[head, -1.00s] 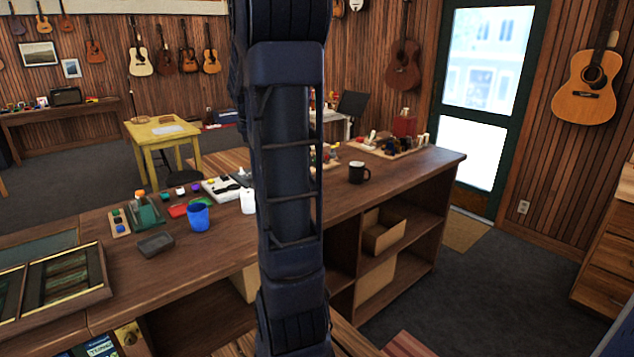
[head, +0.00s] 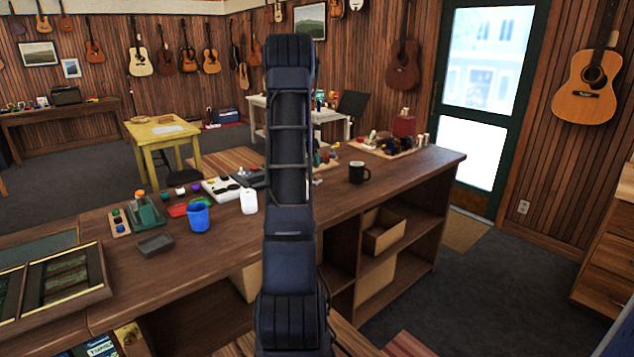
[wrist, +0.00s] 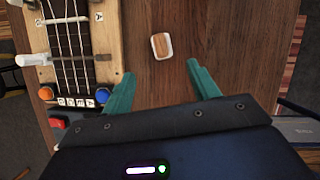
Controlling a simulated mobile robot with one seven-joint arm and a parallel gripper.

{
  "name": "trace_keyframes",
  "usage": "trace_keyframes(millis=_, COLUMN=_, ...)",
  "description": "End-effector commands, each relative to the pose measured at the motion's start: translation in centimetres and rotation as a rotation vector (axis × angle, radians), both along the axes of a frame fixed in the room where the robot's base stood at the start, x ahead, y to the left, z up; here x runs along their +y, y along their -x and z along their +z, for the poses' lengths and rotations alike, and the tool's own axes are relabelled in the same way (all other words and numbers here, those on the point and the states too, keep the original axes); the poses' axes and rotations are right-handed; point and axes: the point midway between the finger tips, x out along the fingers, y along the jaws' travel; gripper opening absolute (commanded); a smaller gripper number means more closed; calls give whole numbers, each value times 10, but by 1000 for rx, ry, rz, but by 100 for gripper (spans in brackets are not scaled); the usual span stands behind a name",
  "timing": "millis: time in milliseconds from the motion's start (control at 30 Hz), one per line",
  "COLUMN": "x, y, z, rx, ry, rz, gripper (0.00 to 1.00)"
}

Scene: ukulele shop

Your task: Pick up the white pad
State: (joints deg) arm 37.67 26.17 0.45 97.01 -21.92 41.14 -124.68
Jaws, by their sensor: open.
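In the wrist view, a small rounded pad (wrist: 161,46) with a white edge and a brown upper face lies on a dark wooden surface. It is the only thing there that looks like the white pad. My gripper (wrist: 160,70) is open, with its two green fingers spread and empty. The pad lies just beyond the fingertips, roughly centred between them, and is not gripped. The height of the fingers above the surface is hard to tell. In the head view my arm hides the gripper, and I cannot pick out the pad.
Left of the pad, a fretted instrument neck (wrist: 72,45) lies in a wooden holder, with an orange knob (wrist: 46,93) and a blue knob (wrist: 102,96) nearby. The wood right of the pad is clear.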

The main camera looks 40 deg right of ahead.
Motion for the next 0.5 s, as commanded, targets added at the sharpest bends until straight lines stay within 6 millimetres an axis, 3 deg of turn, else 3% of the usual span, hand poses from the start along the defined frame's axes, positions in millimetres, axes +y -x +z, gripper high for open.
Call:
trace_keyframes(millis=267, x=-12, y=-1, z=-20, rx=11, ry=2, rz=15, gripper=60)
trace_keyframes(millis=500, x=-24, y=-4, z=-51, rx=11, ry=1, rz=14, gripper=60)
